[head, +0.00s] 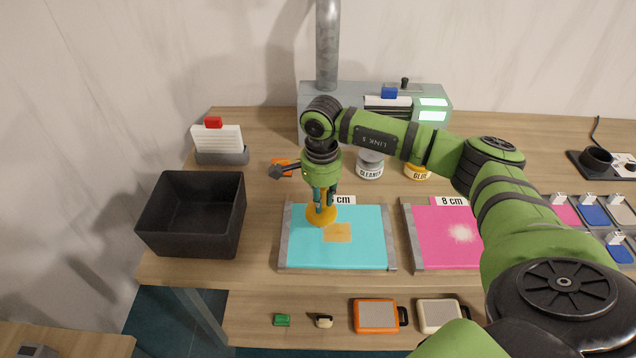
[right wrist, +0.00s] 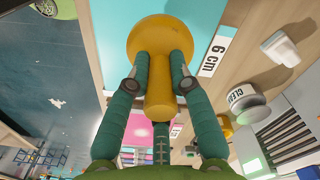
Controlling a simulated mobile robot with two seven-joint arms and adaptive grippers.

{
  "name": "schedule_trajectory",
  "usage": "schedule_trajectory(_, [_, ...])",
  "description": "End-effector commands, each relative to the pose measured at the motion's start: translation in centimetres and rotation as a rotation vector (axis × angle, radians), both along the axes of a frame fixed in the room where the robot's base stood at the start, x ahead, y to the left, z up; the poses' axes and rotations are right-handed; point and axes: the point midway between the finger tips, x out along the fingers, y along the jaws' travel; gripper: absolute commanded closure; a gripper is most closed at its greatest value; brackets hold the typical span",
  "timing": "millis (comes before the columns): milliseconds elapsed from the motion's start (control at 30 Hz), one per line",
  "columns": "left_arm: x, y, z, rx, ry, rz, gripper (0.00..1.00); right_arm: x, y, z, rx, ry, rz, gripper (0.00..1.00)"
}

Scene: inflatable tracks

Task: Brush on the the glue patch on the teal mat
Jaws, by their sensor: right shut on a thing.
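The teal mat (head: 365,255) lies on the table in a grey-edged frame, with a tan-orange glue patch (head: 337,233) near its middle. My right gripper (head: 323,197) points down over the mat's back left part, shut on the handle of a yellow-orange round-based brush (head: 321,216). The brush's disc is just behind and left of the patch; I cannot tell whether it touches the mat. In the right wrist view the brush (right wrist: 160,90) stands between both fingers, with teal mat (right wrist: 197,18) around its disc and a "6 cm" label beside it. My left gripper is not in view.
A pink mat (head: 430,240) with a white patch lies to the right. A black bin (head: 193,240) stands at left. Cleaner (head: 370,165) and glue (head: 417,170) jars stand behind, before a grey machine (head: 310,100). A lower shelf holds orange and white cases.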

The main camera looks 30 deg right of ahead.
Motion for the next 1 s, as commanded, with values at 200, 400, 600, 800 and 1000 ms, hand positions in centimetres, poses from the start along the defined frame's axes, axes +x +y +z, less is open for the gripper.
schedule_trajectory(200, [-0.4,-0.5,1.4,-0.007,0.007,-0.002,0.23,0.1,0.0,2.4,0.0,-0.002,-0.006,1.0])
schedule_trajectory(400, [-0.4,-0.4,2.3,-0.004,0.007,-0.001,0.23,0.1,0.0,4.2,0.0,-0.003,-0.01,1.0])
schedule_trajectory(600, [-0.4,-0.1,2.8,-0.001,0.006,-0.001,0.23,0.1,-0.1,5.1,0.0,-0.001,-0.014,1.0])
schedule_trajectory(800, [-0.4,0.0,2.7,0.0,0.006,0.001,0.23,0.1,-0.1,5.1,0.0,-0.001,-0.014,1.0])
schedule_trajectory(1000, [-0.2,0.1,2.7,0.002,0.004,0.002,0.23,0.1,-0.1,5.1,0.0,-0.002,-0.014,1.0])
